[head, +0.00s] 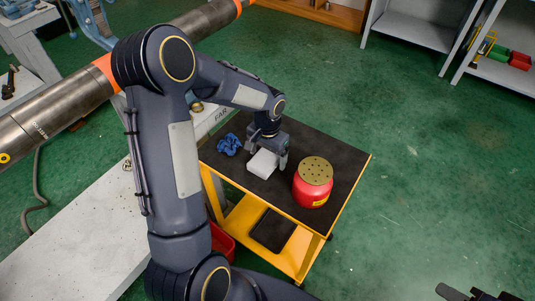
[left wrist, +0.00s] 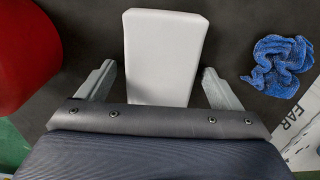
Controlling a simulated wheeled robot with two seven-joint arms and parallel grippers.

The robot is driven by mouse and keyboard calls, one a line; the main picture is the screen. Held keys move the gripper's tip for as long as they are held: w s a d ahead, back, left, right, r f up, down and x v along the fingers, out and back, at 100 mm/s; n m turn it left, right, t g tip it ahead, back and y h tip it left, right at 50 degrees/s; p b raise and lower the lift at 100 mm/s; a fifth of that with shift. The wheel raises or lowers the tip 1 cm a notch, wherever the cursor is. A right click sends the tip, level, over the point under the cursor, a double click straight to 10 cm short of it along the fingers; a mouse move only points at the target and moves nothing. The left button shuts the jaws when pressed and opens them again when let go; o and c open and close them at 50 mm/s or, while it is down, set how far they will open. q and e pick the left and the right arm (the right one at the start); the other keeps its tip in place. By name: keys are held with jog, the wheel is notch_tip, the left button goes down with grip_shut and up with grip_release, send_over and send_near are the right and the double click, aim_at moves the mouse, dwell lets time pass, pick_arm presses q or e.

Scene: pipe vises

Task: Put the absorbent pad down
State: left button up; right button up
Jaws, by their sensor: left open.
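The white absorbent pad (head: 262,164) lies on the black top of the yellow cart (head: 343,189), as far as I can see. My left gripper (head: 271,157) is low over the cart at the pad's far end. In the left wrist view, its two fingers (left wrist: 159,82) stand open on either side of the pad (left wrist: 166,45), with a gap at each side. The pad's near end is hidden by the gripper body there. Dark parts at the head view's bottom right corner look like my right gripper (head: 475,293), mostly cut off.
A red container with a perforated tan lid (head: 315,172) stands right of the pad. A crumpled blue cloth (head: 229,144) lies to its left. A large pipe (head: 50,115) runs behind my arm. Green floor is clear at right.

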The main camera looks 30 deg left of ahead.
aim_at(268, 156)
pick_arm(q)
notch_tip(268, 156, up, 12)
jog(key=p, duration=0.1)
jog(key=s+d+r+n+t+h, duration=0.1)
jog(key=s+r, duration=0.3)
jog(key=s, duration=0.2)
jog(key=s+d+r+t+h, duration=0.1)
jog(key=s+r+t, duration=0.15)
jog(key=s, duration=0.35)
jog(key=s+d+n+t+h, duration=0.1)
jog(key=s+d, duration=0.4)
jog(key=s, duration=0.5)
jog(key=shift+s+d+f+n+t+h, duration=0.2)
jog(key=shift+n+t+h, duration=0.2)
jog(key=shift+t, duration=0.15)
notch_tip(268, 156, up, 8)
jog(key=p, duration=0.8)
jog(key=shift+f, duration=0.25)
jog(key=shift+o, duration=0.5)
